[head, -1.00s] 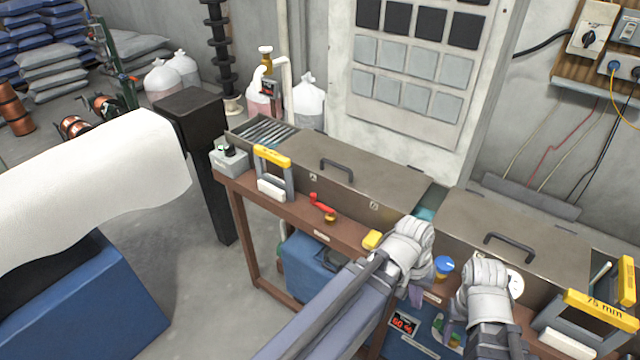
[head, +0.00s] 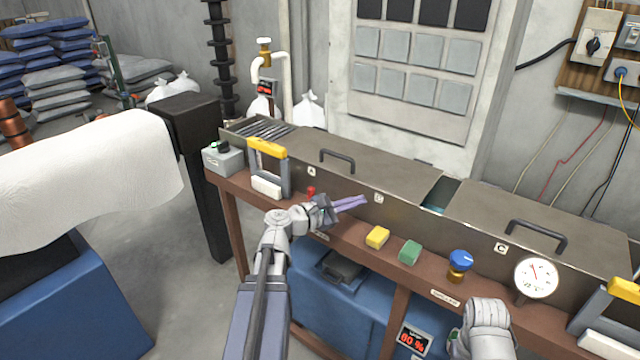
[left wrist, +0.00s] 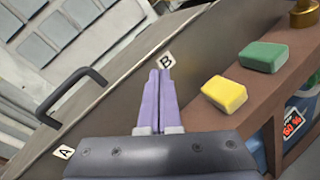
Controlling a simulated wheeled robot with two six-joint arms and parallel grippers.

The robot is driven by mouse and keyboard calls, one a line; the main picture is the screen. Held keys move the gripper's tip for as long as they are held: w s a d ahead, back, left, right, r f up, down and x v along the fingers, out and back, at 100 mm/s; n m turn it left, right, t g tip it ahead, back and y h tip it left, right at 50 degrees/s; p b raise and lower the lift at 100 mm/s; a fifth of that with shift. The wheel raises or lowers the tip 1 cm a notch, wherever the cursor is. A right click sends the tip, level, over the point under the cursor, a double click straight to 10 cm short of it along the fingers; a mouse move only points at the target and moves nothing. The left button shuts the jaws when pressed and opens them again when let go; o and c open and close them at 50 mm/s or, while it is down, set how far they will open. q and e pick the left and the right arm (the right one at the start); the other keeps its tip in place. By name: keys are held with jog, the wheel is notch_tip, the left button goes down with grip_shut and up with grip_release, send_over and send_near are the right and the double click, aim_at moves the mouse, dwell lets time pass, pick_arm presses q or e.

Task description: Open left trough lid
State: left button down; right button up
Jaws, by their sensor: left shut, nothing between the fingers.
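The left trough lid (head: 372,168) is a flat brown metal cover lying shut on the left trough. A dark bar handle (head: 338,158) stands on it; the handle also shows in the left wrist view (left wrist: 72,92). My left gripper (head: 362,201) is in front of the trough's front wall, below and to the right of the handle. Its purple fingers (left wrist: 158,100) are together and empty, pointing toward the B label (left wrist: 167,61). My right arm shows at the bottom right of the head view, but its fingers are not visible.
A yellow block (head: 377,237), a green block (head: 410,251) and a blue-topped brass valve (head: 460,263) stand on the front ledge. A yellow-topped frame (head: 268,165) stands at the lid's left end. A second lid (head: 545,226) with a handle is on the right. A round gauge (head: 536,278) is below it.

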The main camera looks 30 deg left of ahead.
aim_at(320, 163)
pick_arm(q)
jog(key=s+a+r+n+t+y+b, duration=0.25)
jog(key=a+n+t+y, duration=0.3)
jog(key=a+n, duration=0.75)
jog(key=w+m, duration=0.1)
jog(key=w, duration=0.2)
jog(key=w+a+m+p, duration=0.1)
jog(key=w, duration=0.2)
jog(key=w+a+r+m, duration=0.1)
jog(key=w, duration=0.2)
jog(key=shift+g, duration=0.25)
pick_arm(e)
notch_tip(320, 163, down, 3)
jog(key=shift+r, duration=0.1)
pick_arm(q)
jog(key=shift+r, duration=0.1)
